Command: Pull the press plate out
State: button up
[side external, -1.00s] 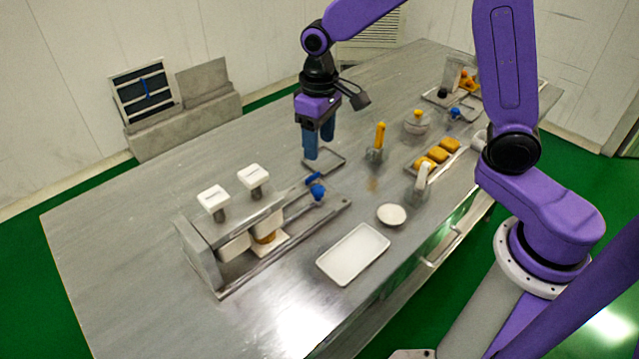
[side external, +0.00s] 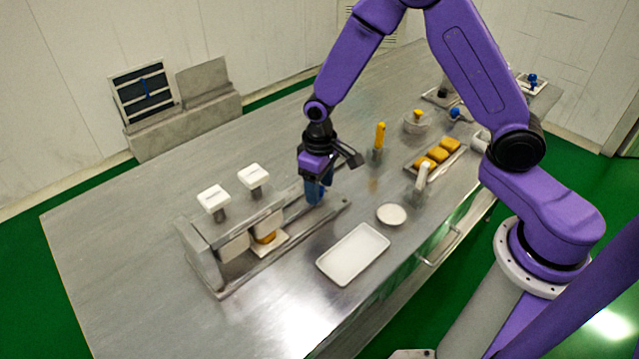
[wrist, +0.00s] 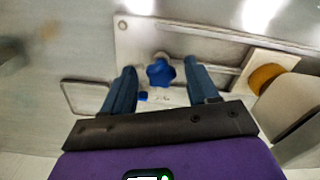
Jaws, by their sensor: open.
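The encrusting machine (side external: 205,262) stands at the left of the table, with white blocks (side external: 262,222) between its walls. I take the right block, also in the wrist view (wrist: 296,112), to be the press plate, but cannot be sure. A blue knob (wrist: 161,73) sits at the machine's end. My gripper (side external: 314,200) is low over that end. In the wrist view my gripper (wrist: 160,66) is open, with one finger on each side of the knob. I cannot tell whether they touch. The fingers hide the knob in the side view.
A white square plate (side external: 281,239) in the machine bears an orange-brown piece (side external: 265,238). Two white-topped posts (side external: 253,175) rise behind. A white tray (side external: 340,262) and round dish (side external: 391,214) lie in front. A tray of yellow pieces (side external: 425,168) is to the right. The table's left side is clear.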

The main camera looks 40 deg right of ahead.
grip_shut()
jog(key=d, duration=1.2)
jog(key=shift+d, duration=0.35)
jog(key=shift+c, duration=0.5)
grip_release()
jog(key=shift+o, duration=0.5)
jog(key=shift+a, duration=0.1)
notch_tip(320, 180, up, 18)
jog(key=shift+f, duration=0.25)
